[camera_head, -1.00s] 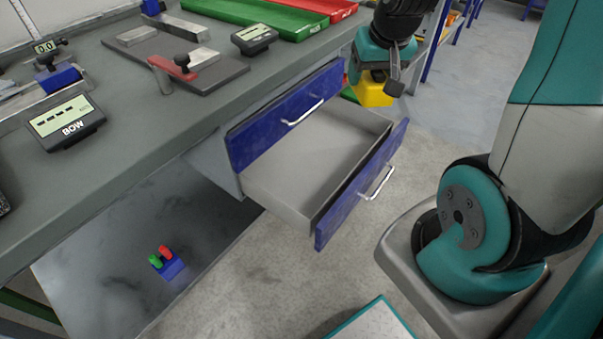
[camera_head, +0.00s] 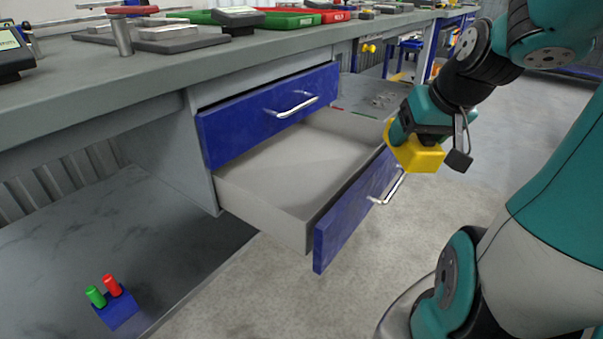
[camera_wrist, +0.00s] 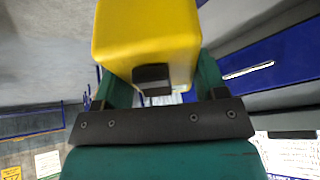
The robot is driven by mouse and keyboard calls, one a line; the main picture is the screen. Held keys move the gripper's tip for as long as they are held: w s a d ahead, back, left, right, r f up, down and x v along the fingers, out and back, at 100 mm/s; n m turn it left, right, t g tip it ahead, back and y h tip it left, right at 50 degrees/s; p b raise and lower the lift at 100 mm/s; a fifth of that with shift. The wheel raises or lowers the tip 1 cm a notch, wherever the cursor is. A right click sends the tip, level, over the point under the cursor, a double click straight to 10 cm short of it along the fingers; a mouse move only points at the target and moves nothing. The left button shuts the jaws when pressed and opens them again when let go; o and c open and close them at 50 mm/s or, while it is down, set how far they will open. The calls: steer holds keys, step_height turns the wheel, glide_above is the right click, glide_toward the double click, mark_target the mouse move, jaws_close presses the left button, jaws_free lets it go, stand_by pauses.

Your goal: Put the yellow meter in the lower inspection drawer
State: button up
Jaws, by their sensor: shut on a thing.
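The yellow meter (camera_head: 417,156) is a yellow block held in my gripper (camera_head: 412,140), which is shut on it. In the head view it is just right of the open lower inspection drawer (camera_head: 262,207), near the right end of the drawer's blue front. The drawer is pulled out and its grey inside looks empty. In the wrist view the yellow meter (camera_wrist: 147,45) fills the top middle, between the teal fingers of my gripper (camera_wrist: 155,85). The face of the meter is not visible.
The upper blue drawer (camera_head: 268,112) is shut above the open one. The grey bench top (camera_head: 150,85) carries meters, a plate with a clamp and red and green trays. A blue block with green and red pegs (camera_head: 118,310) stands on the lower shelf. Open floor lies to the right.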

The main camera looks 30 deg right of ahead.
steer(key=w, duration=0.1)
steer(key=w+a+f+t, duration=0.1)
steer(key=shift+w+t+y+b, duration=0.3)
steer(key=w+a+p, duration=0.3)
steer(key=w+p, duration=0.3)
steer(key=w, duration=0.2)
steer(key=w+a+p, duration=0.3)
steer(key=w+p, duration=0.4)
steer(key=w+f+b, duration=0.1)
steer(key=f, duration=0.2)
steer(key=f+b, duration=0.1)
steer(key=f, duration=0.2)
steer(key=w+f+b, duration=0.1)
steer(key=f, duration=0.3)
steer(key=shift+w+a+f, duration=0.1)
steer(key=shift+w+a, duration=0.1)
steer(key=shift+w, duration=0.1)
steer(key=shift+w+a+f, duration=0.1)
steer(key=shift+w, duration=0.15)
steer(key=shift+w+a+g+p, duration=0.1)
steer(key=shift+w+g+p, duration=0.15)
steer(key=shift+g, duration=0.45)
steer(key=shift+w+g+h, duration=0.3)
steer(key=shift+g+h, duration=0.2)
steer(key=shift+g, duration=0.4)
steer(key=shift+s+f, duration=0.1)
steer(key=shift+f, duration=1.2)
